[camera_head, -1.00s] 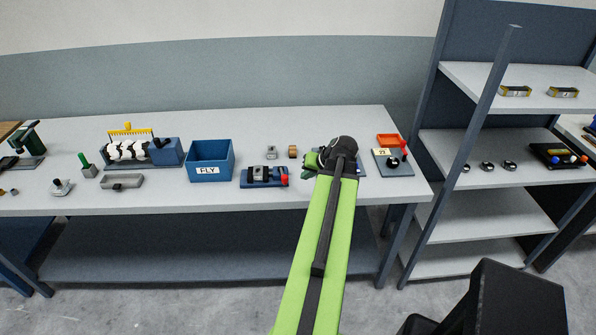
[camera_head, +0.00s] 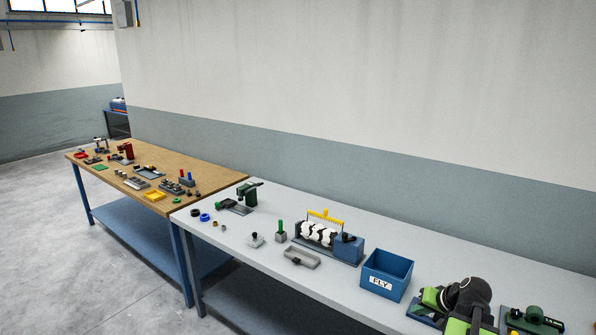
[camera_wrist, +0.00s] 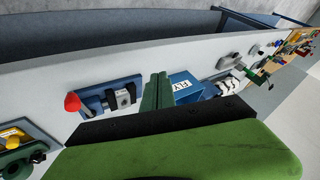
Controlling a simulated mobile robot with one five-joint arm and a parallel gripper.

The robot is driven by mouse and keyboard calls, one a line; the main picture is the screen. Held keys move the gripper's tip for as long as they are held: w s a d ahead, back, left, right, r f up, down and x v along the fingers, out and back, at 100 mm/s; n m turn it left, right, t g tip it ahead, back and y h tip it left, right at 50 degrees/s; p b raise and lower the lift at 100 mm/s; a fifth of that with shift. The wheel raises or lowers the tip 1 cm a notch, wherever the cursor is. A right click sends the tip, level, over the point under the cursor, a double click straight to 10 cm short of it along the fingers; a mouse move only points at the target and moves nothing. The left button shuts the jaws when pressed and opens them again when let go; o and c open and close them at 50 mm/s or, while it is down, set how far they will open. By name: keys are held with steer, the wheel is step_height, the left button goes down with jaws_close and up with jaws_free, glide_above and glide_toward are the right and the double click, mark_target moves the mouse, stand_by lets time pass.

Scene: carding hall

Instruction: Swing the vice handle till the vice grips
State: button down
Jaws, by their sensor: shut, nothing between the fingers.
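What looks like the vice (camera_wrist: 108,100) is a small blue base with black jaw blocks and a grey piece, on the grey bench. A red knob (camera_wrist: 72,102), apparently the end of its handle, sticks out on its left in the wrist view. I cannot tell whether the jaws grip. In the head view my arm hides most of it. My gripper (camera_wrist: 158,90) has its two dark green fingers together, empty. In the wrist view they appear to the right of the vice, between it and the blue FLY bin, apart from the red knob.
The blue FLY bin (camera_head: 387,275) stands beside my arm on the grey bench (camera_head: 340,293). A spotted roller machine (camera_head: 322,237) and small parts lie further left. A green device (camera_head: 535,318) is at the right. A brown bench (camera_head: 190,167) with several items adjoins; floor is clear at left.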

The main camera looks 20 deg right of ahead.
steer(key=w+a+f+n+g+y, duration=0.1)
steer(key=w+a+n, duration=0.1)
steer(key=w+a, duration=0.5)
steer(key=w+a+f+n+g+y, duration=0.1)
steer(key=w+a+n, duration=0.1)
steer(key=a, duration=1)
steer(key=w+a+f+n+g+y, duration=0.1)
steer(key=w+a+n, duration=0.1)
steer(key=w+a, duration=0.5)
steer(key=s+a+f+n+g, duration=0.1)
steer(key=s+a+n, duration=0.1)
steer(key=a, duration=0.7)
steer(key=s+a+f+n+g, duration=0.1)
steer(key=s+a+n, duration=0.1)
steer(key=a, duration=0.8)
steer(key=s+h, duration=0.1)
steer(key=s+m+g+h, duration=0.1)
steer(key=s+g+h+b, duration=0.1)
steer(key=s, duration=0.1)
steer(key=shift+d+f+m, duration=0.3)
steer(key=shift+f, duration=0.05)
